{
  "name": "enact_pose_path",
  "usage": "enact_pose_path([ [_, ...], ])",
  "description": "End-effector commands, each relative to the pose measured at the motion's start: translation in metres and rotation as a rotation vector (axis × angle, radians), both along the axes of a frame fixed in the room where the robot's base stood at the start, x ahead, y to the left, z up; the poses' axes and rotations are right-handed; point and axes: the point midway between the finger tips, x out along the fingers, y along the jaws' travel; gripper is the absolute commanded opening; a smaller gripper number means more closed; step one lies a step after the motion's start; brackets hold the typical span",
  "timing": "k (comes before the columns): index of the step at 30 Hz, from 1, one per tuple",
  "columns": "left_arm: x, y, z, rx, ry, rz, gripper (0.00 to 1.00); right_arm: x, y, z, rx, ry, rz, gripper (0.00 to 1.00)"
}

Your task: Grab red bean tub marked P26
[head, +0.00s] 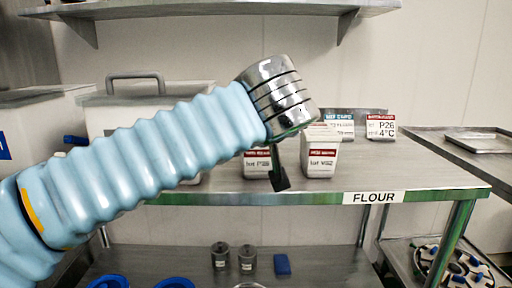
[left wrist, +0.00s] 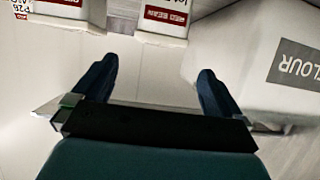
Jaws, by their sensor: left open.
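In the head view, two white tubs with red labels stand on the steel shelf. The right tub (head: 321,155) is in clear view, its lot number too small to read surely. The left tub (head: 257,165) is partly hidden by my left gripper (head: 279,180), which hangs in front of it. In the left wrist view, upside down, my left gripper (left wrist: 157,88) is open and empty. One tub (left wrist: 165,18), labelled red bean, lies beyond the fingertips, apart from them; the other tub (left wrist: 62,4) is cut off at the top. My right gripper is out of view.
A card reading P26 4°C (head: 381,127) stands behind the tubs, beside a blue-headed card (head: 341,122). A large flour bin (left wrist: 285,55) is close to the right finger in the wrist view. The shelf front (head: 420,190) is clear at right.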

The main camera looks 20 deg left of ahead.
Motion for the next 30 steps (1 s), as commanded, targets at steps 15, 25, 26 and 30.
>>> enact_pose_path([
  [15,0.071,0.023,-0.029,0.004,0.002,-0.001,1.00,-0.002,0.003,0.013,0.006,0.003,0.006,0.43],
  [25,0.113,0.038,-0.041,0.003,0.003,-0.001,1.00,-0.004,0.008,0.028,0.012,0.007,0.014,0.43],
  [26,0.114,0.038,-0.042,0.003,0.003,-0.002,1.00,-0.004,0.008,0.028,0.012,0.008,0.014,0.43],
  [30,0.116,0.038,-0.043,0.002,0.003,-0.002,1.00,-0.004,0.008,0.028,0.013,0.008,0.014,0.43],
])
